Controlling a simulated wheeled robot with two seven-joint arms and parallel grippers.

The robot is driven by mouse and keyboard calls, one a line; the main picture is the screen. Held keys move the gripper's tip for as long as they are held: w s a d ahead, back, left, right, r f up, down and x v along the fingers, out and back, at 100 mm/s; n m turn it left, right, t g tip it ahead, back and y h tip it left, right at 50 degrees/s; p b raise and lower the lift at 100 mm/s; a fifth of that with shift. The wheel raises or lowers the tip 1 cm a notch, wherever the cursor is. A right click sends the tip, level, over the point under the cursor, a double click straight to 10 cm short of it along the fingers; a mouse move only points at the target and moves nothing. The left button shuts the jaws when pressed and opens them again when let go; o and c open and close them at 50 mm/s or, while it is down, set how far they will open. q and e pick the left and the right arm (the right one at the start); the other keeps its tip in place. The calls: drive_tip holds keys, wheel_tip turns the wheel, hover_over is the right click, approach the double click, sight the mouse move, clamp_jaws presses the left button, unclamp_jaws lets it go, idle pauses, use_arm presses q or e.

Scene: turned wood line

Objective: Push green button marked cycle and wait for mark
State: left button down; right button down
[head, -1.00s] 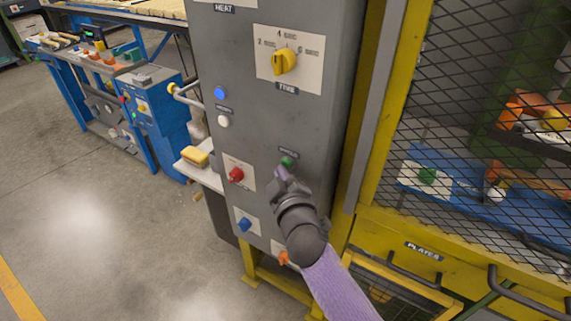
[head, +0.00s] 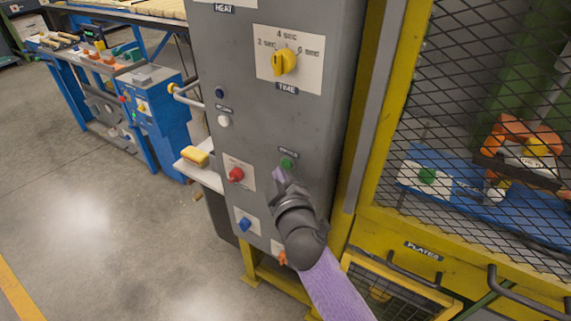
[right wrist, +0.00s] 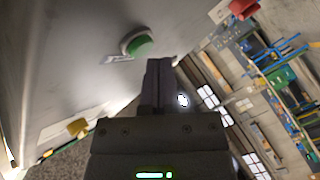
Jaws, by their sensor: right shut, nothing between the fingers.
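The green button (head: 287,164) sits on the front of the grey control cabinet (head: 260,130), below a small dark label too small to read. It shows whole in the right wrist view (right wrist: 139,46), on its round base. My right gripper (head: 279,174) is shut and empty, its fingertips just below and left of the button in the head view. In the right wrist view the closed fingers (right wrist: 158,72) end close to the button with a small gap visible. A small round lamp (head: 220,93) above is dark blue and unlit. My left gripper is out of view.
A white button (head: 223,121), a red knob (head: 236,174), a blue knob (head: 244,224) and a yellow time dial (head: 284,62) share the panel. A yellow-framed mesh guard (head: 480,130) at right covers a blue bed with orange parts. Open floor lies left.

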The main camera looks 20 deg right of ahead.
drive_tip(key=shift+s+a, duration=0.15)
drive_tip(key=shift+a, duration=0.05)
drive_tip(key=shift+s+a, duration=0.8)
drive_tip(key=shift+a, duration=0.2)
drive_tip(key=shift+s+a, duration=0.75)
drive_tip(key=shift+a, duration=0.25)
drive_tip(key=shift+a+f, duration=0.1)
drive_tip(key=s+f+m+g+y, duration=0.1)
drive_tip(key=s+f+g, duration=0.35)
drive_tip(key=f, duration=0.75)
drive_tip(key=s+f+g+y, duration=0.1)
drive_tip(key=s+f+g, duration=0.35)
drive_tip(key=f, duration=0.75)
drive_tip(key=s+d+f+m+g, duration=0.1)
drive_tip(key=s+f, duration=0.4)
drive_tip(key=s, duration=0.5)
drive_tip(key=s+d+f+m+g, duration=0.2)
drive_tip(key=s+d+f+g, duration=0.2)
drive_tip(key=s, duration=0.7)
drive_tip(key=s+d+f+m+g, duration=0.2)
drive_tip(key=s+f, duration=0.4)
drive_tip(key=s, duration=0.4)
drive_tip(key=shift+s+d+f+g, duration=0.15)
drive_tip(key=shift+s+d+g, duration=0.15)
drive_tip(key=shift+d, duration=0.05)
